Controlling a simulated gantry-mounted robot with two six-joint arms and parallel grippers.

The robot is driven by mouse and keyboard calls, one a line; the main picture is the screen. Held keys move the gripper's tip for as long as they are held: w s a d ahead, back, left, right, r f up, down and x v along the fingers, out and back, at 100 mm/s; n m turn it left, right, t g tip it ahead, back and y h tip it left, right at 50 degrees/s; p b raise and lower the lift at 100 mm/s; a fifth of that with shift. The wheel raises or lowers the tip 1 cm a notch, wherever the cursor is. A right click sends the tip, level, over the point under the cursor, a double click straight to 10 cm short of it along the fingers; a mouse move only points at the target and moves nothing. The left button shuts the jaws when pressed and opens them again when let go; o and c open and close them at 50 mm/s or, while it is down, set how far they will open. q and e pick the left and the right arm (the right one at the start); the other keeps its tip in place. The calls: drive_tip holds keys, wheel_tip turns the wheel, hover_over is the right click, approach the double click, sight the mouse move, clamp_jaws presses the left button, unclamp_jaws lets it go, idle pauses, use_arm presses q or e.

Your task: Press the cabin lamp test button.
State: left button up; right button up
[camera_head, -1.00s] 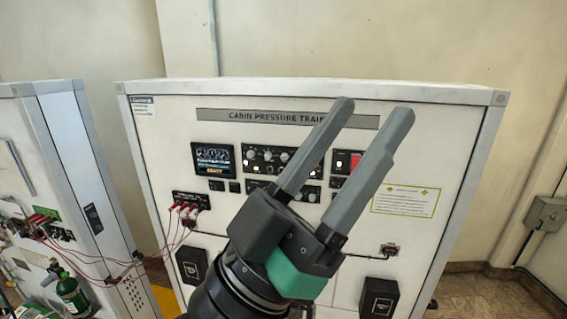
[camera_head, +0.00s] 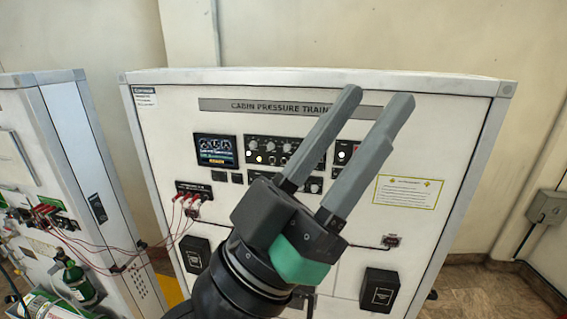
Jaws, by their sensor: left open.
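The cabin pressure trainer (camera_head: 420,135) is a white upright panel with a dark title strip. Its control module (camera_head: 268,150) has small round knobs and lamps, with a bright spot near its left end. I cannot tell which control is the cabin lamp test button; the labels are too small. My left gripper (camera_head: 376,97) is open and empty, its two grey fingers pointing up and right in front of the panel. My right gripper is not in view.
A small screen (camera_head: 215,150) sits left of the knobs, above a red-plug block (camera_head: 192,191) with hanging leads. A second white cabinet (camera_head: 65,140) and green cylinder (camera_head: 77,281) stand left. A yellow-green notice (camera_head: 409,192) and black box (camera_head: 380,290) are at right.

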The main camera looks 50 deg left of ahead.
use_arm(q)
clamp_jaws()
idle(1.4)
